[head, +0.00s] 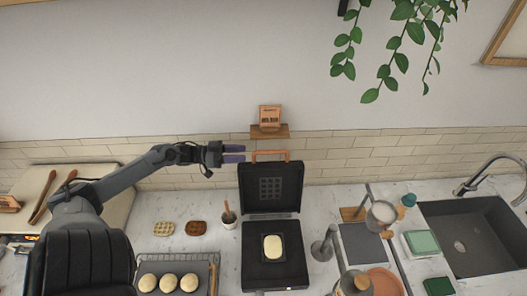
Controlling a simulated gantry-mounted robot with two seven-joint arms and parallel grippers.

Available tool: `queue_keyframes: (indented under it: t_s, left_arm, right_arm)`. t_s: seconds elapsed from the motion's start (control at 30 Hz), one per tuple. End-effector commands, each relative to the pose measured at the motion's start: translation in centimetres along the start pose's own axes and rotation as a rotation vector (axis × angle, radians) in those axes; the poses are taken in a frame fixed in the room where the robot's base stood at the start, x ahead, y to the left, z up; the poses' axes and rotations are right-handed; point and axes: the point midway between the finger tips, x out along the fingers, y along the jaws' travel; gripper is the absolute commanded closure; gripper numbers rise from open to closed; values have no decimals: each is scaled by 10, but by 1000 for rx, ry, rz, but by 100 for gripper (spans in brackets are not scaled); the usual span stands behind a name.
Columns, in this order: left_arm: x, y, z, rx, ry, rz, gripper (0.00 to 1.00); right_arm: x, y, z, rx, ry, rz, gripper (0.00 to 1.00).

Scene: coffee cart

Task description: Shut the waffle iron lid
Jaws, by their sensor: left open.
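The waffle iron stands open on the counter. Its black lid (290,187) is raised about upright, with an orange-brown handle (270,152) along its top edge. Its black base (254,275) lies flat, with a pale oval piece of batter or waffle (273,248) in the middle. My left gripper (234,153) is open, with purple fingertips pointing right. It is just left of the lid's handle at about the same height in the picture; whether it touches the handle I cannot tell. My right gripper is not in view.
A small cup with a brush (229,220) stands left of the iron, near two waffles (164,229). A rack of round buns (169,282) is at the front left. Metal items (322,248) stand close on the right. A small shelf (270,132) is behind the lid.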

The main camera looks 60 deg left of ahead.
Motion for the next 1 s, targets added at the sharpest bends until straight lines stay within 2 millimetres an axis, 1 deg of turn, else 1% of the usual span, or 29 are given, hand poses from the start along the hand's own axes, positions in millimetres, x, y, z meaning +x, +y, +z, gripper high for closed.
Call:
queue_keyframes:
  t_s: [0.03,0.1,0.3,0.5,0.7,0.97,1.0]
  left_arm:
    - [9,0,-3,1,2,2,58]
    - [21,0,-3,2,3,2,58]
    - [54,0,-3,3,2,1,58]
    - [75,0,-1,2,1,0,58]
    - [84,0,0,1,-1,0,58]
    - [84,0,0,1,-2,0,58]
    - [84,0,0,1,-2,0,61]
  right_arm:
    - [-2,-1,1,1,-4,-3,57]
    - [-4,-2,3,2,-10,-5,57]
    - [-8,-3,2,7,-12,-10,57]
    - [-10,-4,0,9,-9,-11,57]
    - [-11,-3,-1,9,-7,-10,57]
    - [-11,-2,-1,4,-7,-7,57]
    - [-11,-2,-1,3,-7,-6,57]
